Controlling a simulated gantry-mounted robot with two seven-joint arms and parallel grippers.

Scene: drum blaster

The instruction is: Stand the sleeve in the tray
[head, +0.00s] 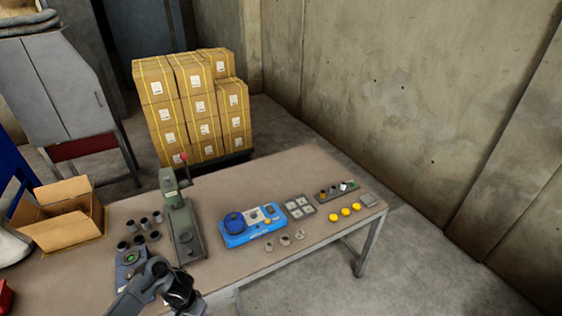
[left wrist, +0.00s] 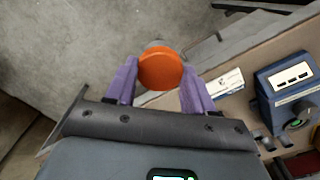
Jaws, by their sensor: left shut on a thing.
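My left gripper (left wrist: 155,85) has its two purple fingers on either side of a round piece with a flat orange end (left wrist: 160,69) and is shut on it. A grey part shows just behind the orange end; I take this piece to be the sleeve. In the head view my left gripper (head: 178,290) is at the table's front edge, and the held piece cannot be made out. A dark narrow tray (head: 333,195) near the table's right end holds several small pieces, one orange-brown and one white. My right gripper is not in view.
A blue device with a dial (left wrist: 290,95) stands near my left gripper. Several dark cylinders (head: 140,232), a green press (head: 180,225), a blue fixture (head: 240,236), a square-celled tray (head: 300,207) and yellow caps (head: 345,211) stand on the table (head: 320,235). An open carton (head: 62,232) is left.

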